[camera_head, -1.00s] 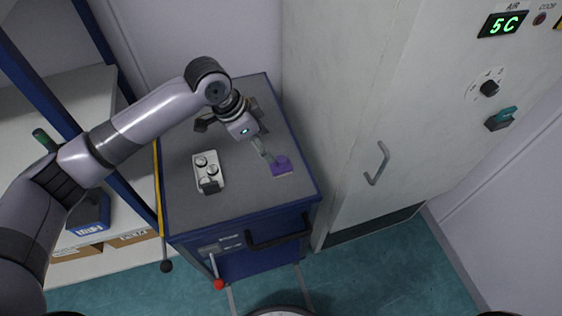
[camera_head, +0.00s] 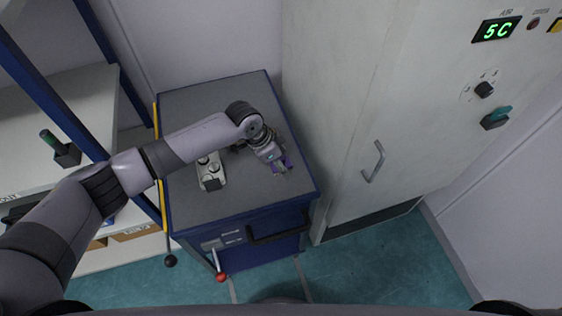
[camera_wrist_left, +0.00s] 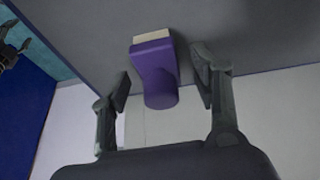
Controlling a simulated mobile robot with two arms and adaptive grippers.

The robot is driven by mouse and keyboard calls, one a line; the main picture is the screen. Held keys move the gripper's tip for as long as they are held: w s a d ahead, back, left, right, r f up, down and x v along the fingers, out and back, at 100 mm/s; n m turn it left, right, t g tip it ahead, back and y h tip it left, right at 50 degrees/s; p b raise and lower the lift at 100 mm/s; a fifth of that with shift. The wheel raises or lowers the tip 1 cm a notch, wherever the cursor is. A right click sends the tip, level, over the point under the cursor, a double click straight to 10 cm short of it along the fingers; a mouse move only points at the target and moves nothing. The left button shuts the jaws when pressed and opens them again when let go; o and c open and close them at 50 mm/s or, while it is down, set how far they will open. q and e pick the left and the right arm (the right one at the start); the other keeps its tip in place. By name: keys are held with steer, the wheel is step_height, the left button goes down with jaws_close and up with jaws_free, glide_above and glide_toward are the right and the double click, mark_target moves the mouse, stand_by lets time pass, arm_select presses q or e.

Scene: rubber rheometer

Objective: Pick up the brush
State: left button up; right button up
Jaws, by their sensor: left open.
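The brush has a purple body with a pale edge and lies on the grey top of the blue cabinet. In the head view the brush (camera_head: 288,162) shows only in part, behind my left gripper (camera_head: 280,170), which is over it. In the left wrist view the brush (camera_wrist_left: 156,72) is upright in the picture, with its rounded purple end between the two fingers of my left gripper (camera_wrist_left: 160,92). The fingers stand open on either side of it, with visible gaps.
A small light device with round knobs (camera_head: 211,170) stands on the cabinet top (camera_head: 205,105), left of my left gripper. A tall pale cabinet with a handle (camera_head: 373,160) stands at the right. Shelves (camera_head: 85,120) with blue posts are at the left.

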arm_select(q)
steer(key=shift+c, duration=0.6)
steer(key=c, duration=1.1)
steer(key=shift+r, duration=0.1)
steer(key=shift+c, duration=0.2)
steer(key=shift+r, duration=0.5)
step_height(320, 180, up, 19)
steer(key=b, duration=0.3)
